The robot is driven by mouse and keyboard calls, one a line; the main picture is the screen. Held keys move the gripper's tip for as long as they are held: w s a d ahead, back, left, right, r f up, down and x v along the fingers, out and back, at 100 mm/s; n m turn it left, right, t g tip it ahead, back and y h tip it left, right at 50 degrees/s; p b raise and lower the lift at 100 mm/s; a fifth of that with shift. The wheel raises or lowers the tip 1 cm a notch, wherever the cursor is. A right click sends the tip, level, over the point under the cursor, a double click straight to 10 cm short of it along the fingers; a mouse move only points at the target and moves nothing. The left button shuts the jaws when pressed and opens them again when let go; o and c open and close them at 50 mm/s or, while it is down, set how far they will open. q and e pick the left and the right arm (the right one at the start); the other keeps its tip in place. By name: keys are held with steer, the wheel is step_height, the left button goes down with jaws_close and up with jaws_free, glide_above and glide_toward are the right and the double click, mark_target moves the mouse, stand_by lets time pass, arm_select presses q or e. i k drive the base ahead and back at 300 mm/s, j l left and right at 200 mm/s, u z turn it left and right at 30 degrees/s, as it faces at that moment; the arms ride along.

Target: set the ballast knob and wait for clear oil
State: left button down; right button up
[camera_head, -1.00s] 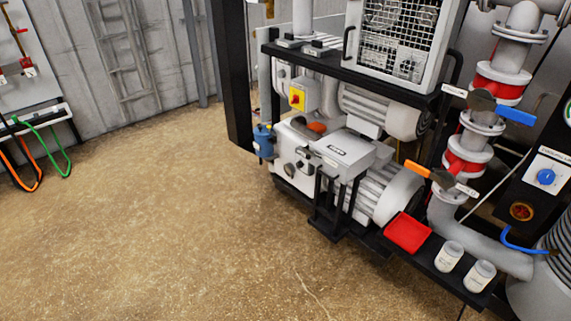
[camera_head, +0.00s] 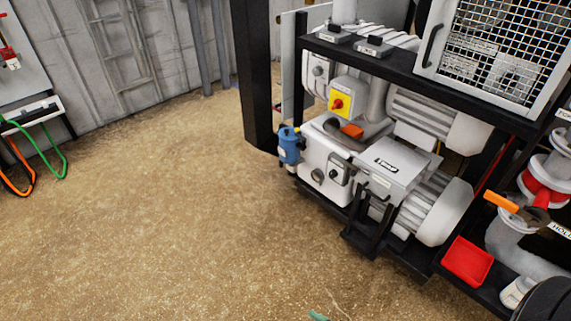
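The grey vacuum pump (camera_head: 325,165) stands on the lower level of a black frame, right of centre. An orange-red knob-like part (camera_head: 352,131) sits on top of it; I cannot tell for sure that it is the ballast knob. A round port (camera_head: 317,175) is on the pump's front face, possibly the oil sight glass. The oil's clarity is too small to tell. Neither gripper shows clearly. A dark rounded shape, possibly part of my arm, cuts into the bottom right corner.
A red tray (camera_head: 467,261) and a white jar (camera_head: 516,291) sit on the frame's low ledge. A yellow box with a red switch (camera_head: 339,103) is above the pump. A small teal object (camera_head: 318,315) shows at the bottom edge.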

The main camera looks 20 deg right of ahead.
mark_target(333, 174)
steer(key=i+j, duration=0.15)
steer(key=i, duration=0.5)
steer(key=i+j, duration=0.1)
steer(key=i, duration=0.55)
steer(key=i+z, duration=0.25)
steer(key=z, duration=0.15)
steer(key=i+j+z, duration=0.25)
steer(key=z, duration=0.15)
steer(key=i+j+z, duration=0.2)
steer(key=z, duration=0.2)
steer(key=i+j+z, duration=0.2)
steer(key=z, duration=0.2)
steer(key=i+j+z, duration=0.15)
steer(key=j+z, duration=0.25)
